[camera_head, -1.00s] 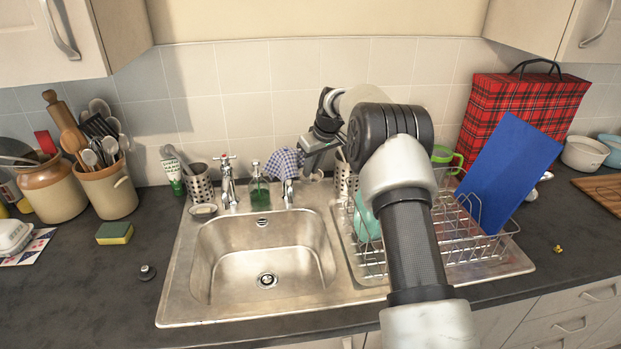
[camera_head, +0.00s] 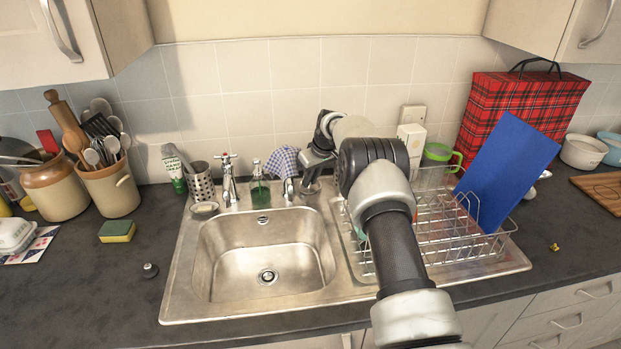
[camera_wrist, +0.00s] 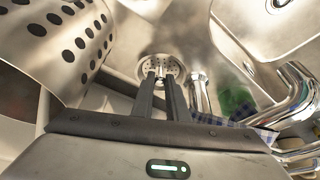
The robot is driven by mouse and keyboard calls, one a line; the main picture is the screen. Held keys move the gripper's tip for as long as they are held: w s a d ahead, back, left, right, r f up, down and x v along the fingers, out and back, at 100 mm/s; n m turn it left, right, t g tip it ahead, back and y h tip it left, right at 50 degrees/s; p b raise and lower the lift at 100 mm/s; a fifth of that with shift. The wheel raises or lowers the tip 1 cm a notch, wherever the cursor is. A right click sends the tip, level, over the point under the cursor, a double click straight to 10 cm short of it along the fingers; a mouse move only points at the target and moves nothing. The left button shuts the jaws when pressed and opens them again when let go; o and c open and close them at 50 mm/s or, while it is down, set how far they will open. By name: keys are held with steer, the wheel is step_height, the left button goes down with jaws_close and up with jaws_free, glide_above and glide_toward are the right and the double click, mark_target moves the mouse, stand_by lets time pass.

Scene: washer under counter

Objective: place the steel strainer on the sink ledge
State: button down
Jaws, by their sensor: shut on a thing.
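The steel strainer (camera_wrist: 161,69) is a small round perforated disc with a knob in the wrist view. My gripper (camera_wrist: 162,84) is shut on its knob. In the head view my gripper (camera_head: 309,188) is low over the back of the sink ledge (camera_head: 326,207), right of the taps, and the strainer cannot be made out there. The ledge also shows as bare steel in the wrist view (camera_wrist: 222,62), beneath and around the strainer. I cannot tell whether the strainer touches the ledge.
A perforated steel holder (camera_wrist: 55,40) stands close on the left in the wrist view. The right tap (camera_head: 287,187) with a blue checked cloth (camera_head: 283,161) and a green soap bottle (camera_head: 259,188) stand left of my gripper. The dish rack (camera_head: 460,235) is right of the basin.

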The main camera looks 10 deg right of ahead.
steer(key=shift+f, duration=0.2)
steer(key=c, duration=1.7)
jaws_free()
steer(key=shift+c, duration=0.2)
steer(key=shift+r, duration=0.1)
